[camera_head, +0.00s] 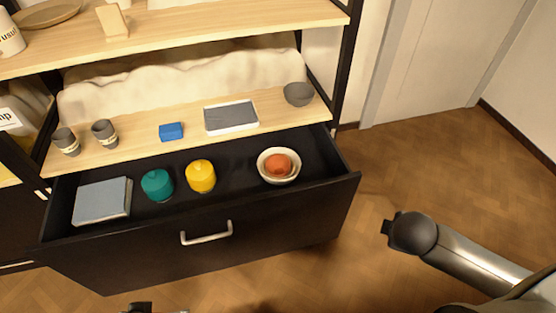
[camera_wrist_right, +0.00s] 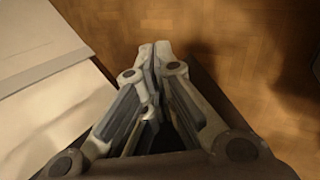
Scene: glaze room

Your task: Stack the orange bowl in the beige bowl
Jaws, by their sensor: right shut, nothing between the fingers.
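The beige bowl (camera_head: 264,175) sits upright in the right part of the open drawer. The smaller orange bowl (camera_head: 279,164) is inside it, within its rim; I cannot tell if it lies quite level. My right gripper (camera_wrist_right: 155,48) is shut and empty in the right wrist view, with wooden floor beyond its tips. In the head view my right arm stands to the right of the drawer, apart from the bowls, and its fingers cannot be made out. My left gripper's fingers are not seen; only a small dark part shows at the bottom edge.
The shelf above bears cups, a blue block (camera_head: 171,131), a tray (camera_head: 231,118) and a grey bowl (camera_head: 298,94). Floor right of the drawer is clear.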

